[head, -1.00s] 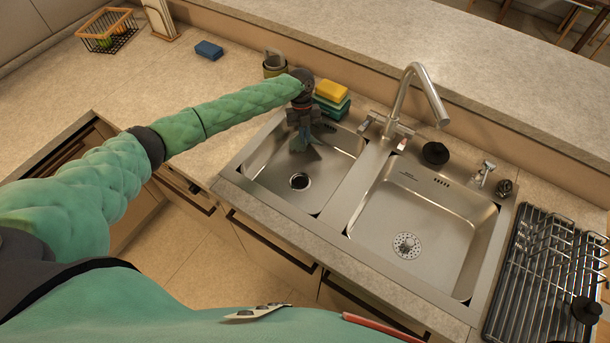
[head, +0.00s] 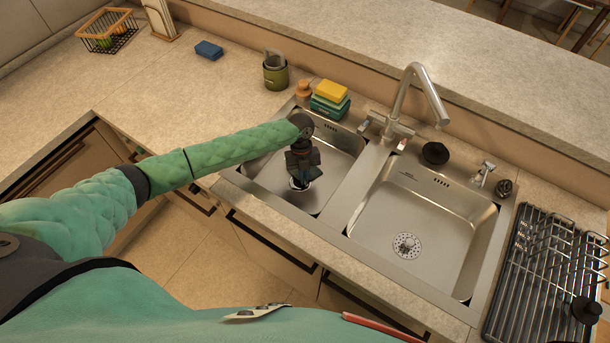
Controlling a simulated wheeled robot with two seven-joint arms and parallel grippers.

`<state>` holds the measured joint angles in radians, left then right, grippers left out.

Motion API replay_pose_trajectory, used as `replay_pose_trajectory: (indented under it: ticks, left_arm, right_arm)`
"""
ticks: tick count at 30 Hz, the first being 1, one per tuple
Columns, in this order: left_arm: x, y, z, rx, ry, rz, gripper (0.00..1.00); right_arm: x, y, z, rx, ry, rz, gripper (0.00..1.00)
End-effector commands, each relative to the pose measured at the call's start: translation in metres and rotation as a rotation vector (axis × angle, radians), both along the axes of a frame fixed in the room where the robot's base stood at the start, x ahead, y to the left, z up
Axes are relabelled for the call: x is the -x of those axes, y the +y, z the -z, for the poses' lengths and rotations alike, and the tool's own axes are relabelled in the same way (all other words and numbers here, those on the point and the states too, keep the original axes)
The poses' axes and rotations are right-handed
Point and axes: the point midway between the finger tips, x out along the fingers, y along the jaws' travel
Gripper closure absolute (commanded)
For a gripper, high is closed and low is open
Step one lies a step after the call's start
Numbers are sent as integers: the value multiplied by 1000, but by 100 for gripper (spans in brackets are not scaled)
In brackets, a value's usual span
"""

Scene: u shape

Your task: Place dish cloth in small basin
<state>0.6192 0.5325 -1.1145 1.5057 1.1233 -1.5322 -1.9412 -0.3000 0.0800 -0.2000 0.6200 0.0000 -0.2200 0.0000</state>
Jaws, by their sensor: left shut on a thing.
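My left gripper (head: 302,172) is over the small basin (head: 338,168), the left of two steel sinks, pointing down near its drain. It is shut on a small dark blue-grey cloth (head: 315,173), mostly hidden by the gripper and hard to make out. I cannot tell whether the cloth touches the basin floor. My left forearm crosses the basin's left rim. My right gripper is not in view.
The large basin (head: 425,225) to the right is empty. A tap (head: 405,95) stands behind the sinks. Stacked sponges (head: 331,98), a small brown bottle (head: 303,93) and a green container (head: 275,72) stand behind the small basin. A dish rack (head: 545,265) is at right.

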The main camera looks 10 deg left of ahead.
Motion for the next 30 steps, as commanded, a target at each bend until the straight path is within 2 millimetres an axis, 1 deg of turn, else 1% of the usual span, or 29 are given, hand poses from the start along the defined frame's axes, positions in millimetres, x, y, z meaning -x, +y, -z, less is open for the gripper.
replay_pose_trajectory:
  ticks: [4, 12, 13, 15, 17, 18, 19, 26, 30]
  left_arm:
    - [5, -1, 3, 0, 0, 0, 100]
    - [6, -1, 3, 0, -1, 0, 100]
    - [6, -1, 3, 0, -1, 0, 91]
    - [6, -1, 3, 0, -1, 0, 77]
    - [6, -1, 3, 0, -1, 0, 65]
    - [6, -1, 3, 0, -1, 0, 58]
    - [6, -1, 3, 0, -1, 0, 55]
    - [6, -1, 3, 0, -1, 0, 55]
    - [7, -1, -1, 0, -1, 1, 55]
  right_arm:
    - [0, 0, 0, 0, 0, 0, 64]
    - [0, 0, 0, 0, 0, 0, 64]
    - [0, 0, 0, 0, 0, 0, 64]
    - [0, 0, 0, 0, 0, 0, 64]
    - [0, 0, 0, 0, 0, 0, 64]
    - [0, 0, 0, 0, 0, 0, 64]
    - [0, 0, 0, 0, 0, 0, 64]
    - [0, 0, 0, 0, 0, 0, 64]
    - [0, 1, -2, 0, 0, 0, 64]
